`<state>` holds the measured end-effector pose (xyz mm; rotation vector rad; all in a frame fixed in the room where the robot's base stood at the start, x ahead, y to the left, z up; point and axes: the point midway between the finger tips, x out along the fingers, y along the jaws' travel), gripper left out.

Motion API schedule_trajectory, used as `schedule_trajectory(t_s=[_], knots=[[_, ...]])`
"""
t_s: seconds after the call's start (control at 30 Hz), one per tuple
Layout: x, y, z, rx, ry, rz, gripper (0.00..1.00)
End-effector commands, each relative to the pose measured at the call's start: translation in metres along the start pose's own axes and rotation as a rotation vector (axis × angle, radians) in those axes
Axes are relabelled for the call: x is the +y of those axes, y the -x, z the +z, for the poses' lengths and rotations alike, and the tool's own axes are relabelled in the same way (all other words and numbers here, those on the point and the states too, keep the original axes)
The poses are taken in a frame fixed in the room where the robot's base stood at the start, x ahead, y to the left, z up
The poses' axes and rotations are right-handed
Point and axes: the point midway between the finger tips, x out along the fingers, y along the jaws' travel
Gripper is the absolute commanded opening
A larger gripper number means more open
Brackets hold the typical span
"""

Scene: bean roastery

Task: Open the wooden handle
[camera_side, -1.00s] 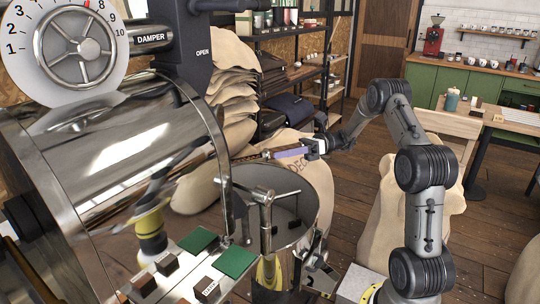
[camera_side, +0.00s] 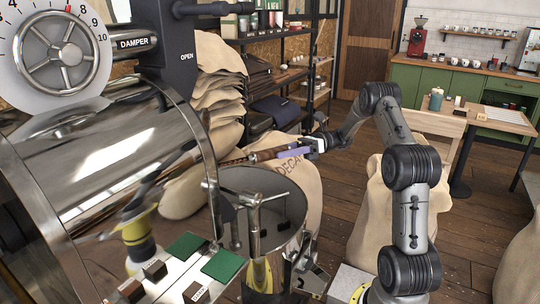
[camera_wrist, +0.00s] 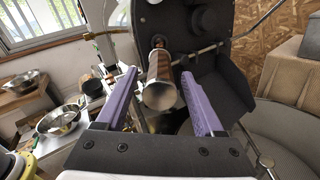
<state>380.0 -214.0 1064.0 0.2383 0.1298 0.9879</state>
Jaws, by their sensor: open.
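The wooden handle (camera_side: 268,154) is a brown, round bar sticking out sideways from the front of the steel roaster drum (camera_side: 110,160). In the wrist view its rounded end (camera_wrist: 160,95) faces me, with the shaft running back to the dark front plate (camera_wrist: 190,55). My gripper (camera_side: 284,153) is at the handle's outer end in the side view. In the wrist view its two purple fingers (camera_wrist: 158,76) are apart, one on each side of the handle. Gaps show between the fingers and the handle, and the jaws are open.
A round metal cooling bin (camera_side: 262,185) with a T-shaped bar stands just below the handle. Stuffed sacks (camera_side: 215,80) are piled behind. Steel bowls (camera_wrist: 58,120) sit at the left in the wrist view.

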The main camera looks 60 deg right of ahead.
Motion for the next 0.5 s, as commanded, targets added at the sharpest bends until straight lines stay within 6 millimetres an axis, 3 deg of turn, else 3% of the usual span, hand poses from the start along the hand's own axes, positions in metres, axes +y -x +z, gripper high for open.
schedule_trajectory(t_s=[0.2,0.5], knots=[[0.0,0.027,0.0,0.0,-0.001,-0.001,0.7],[0.0,0.032,0.0,0.0,-0.001,0.001,0.7]])
